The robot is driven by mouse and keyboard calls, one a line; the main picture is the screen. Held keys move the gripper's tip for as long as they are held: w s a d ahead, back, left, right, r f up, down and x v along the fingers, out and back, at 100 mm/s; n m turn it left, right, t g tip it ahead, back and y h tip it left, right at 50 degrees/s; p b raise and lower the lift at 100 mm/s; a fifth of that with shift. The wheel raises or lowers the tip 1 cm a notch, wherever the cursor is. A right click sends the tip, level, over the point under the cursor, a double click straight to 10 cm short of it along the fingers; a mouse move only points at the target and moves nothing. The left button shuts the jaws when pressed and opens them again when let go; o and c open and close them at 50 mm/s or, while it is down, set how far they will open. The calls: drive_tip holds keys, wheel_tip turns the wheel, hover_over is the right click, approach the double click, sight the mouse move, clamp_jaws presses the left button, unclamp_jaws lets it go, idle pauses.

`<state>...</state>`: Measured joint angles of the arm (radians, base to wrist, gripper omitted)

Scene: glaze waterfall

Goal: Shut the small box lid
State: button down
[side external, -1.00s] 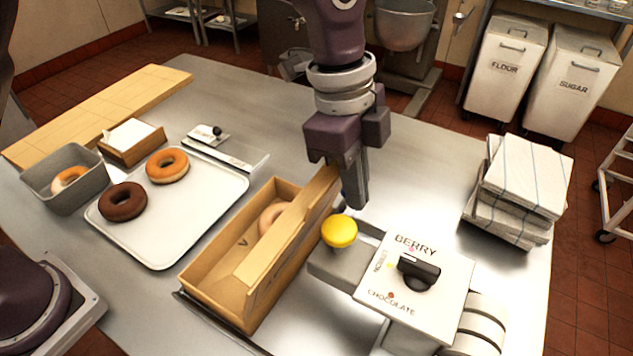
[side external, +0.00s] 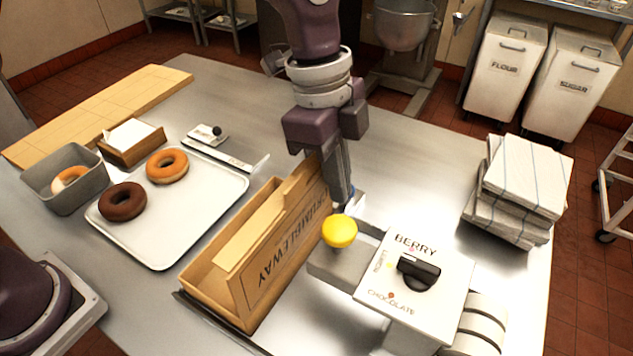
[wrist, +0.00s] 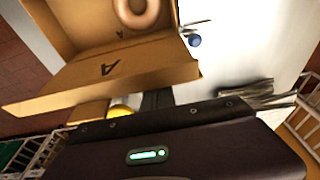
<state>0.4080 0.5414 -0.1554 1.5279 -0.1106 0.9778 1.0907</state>
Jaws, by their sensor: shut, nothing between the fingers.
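The small cardboard box (side external: 205,290) stands on the steel table with its lid (side external: 285,255) raised and leaning over the opening. Lettering shows on the lid's outer face. The lid also shows in the wrist view (wrist: 110,75), partly covering the box interior, where a pale doughnut (wrist: 142,12) is visible. In the side view the lid hides that doughnut. My gripper (side external: 345,203) is shut and empty, low beside the outer face of the lid at its far end. It looks against the lid, but exact contact is unclear.
A white tray (side external: 190,215) with two doughnuts lies left of the box. Folded cloths (side external: 520,190) are stacked at the right.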

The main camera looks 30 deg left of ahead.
drive_tip(key=a, duration=0.7)
drive_tip(key=shift+a, duration=0.15)
idle(0.8)
drive_tip(key=shift+r, duration=0.1)
idle(0.4)
drive_tip(key=shift+r, duration=2.95)
drive_tip(key=s+a+r+n+t, duration=0.2)
drive_tip(key=s+a+r+n, duration=0.2)
drive_tip(key=s+a+n, duration=0.25)
drive_tip(key=s+a+f+n+t+y, duration=0.2)
drive_tip(key=s+a+n+t, duration=0.1)
drive_tip(key=s+a+n, duration=0.7)
drive_tip(key=s+n, duration=0.1)
drive_tip(key=s, duration=0.2)
drive_tip(key=shift+s+a+t, duration=0.3)
drive_tip(key=shift+a, duration=0.1)
drive_tip(key=shift+f+n, duration=0.1)
drive_tip(key=shift+n, duration=0.15)
